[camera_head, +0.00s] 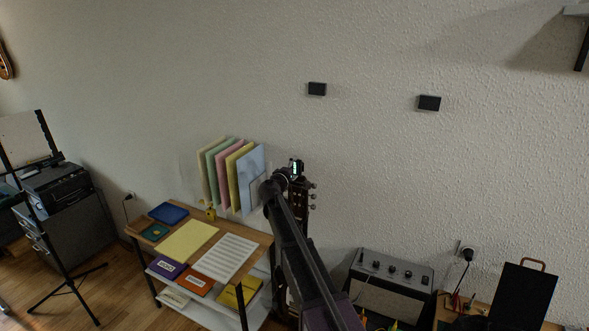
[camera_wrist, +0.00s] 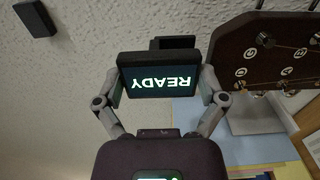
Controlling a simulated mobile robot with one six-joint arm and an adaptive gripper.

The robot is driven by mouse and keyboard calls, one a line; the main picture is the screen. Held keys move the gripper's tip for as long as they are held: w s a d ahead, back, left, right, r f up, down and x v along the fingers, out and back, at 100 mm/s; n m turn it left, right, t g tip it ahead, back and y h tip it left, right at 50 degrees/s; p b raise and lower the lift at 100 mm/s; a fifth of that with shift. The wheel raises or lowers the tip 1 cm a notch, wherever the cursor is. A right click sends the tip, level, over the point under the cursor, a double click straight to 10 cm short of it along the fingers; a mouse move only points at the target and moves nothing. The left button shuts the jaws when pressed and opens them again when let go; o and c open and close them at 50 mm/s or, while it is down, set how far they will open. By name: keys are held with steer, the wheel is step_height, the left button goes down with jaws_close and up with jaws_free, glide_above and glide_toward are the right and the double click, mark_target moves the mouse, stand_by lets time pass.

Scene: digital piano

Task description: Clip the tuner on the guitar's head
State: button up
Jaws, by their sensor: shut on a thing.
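The tuner (camera_wrist: 160,80) is a small dark box with a lit screen reading READY, upside down in the wrist view. My gripper (camera_wrist: 160,88) is shut on it, one finger at each side. A dark clip part (camera_wrist: 175,42) shows beyond the screen. The guitar's head (camera_wrist: 240,50) is dark with metal pegs, right of the tuner and close to it; I cannot tell whether they touch. In the head view the guitar's head (camera_head: 305,193) stands upright near the wall, partly behind my arm. My gripper (camera_head: 285,175) and the tuner (camera_head: 297,167) are at its upper end.
A wooden table (camera_head: 262,238) with sheets and books stands left of the guitar, with upright coloured folders (camera_head: 215,175) at its back. An amplifier (camera_head: 390,280) stands to the right. Two black wall blocks (camera_head: 317,89) (camera_head: 429,103) are above. A music stand (camera_head: 62,235) is at far left.

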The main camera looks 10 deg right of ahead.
steer(key=shift+f+b, duration=2.2)
stand_by(1.0)
steer(key=o, duration=0.8)
steer(key=shift+s+a, duration=0.1)
steer(key=shift+s, duration=0.05)
steer(key=shift+v, duration=2.4)
steer(key=v, duration=1.2)
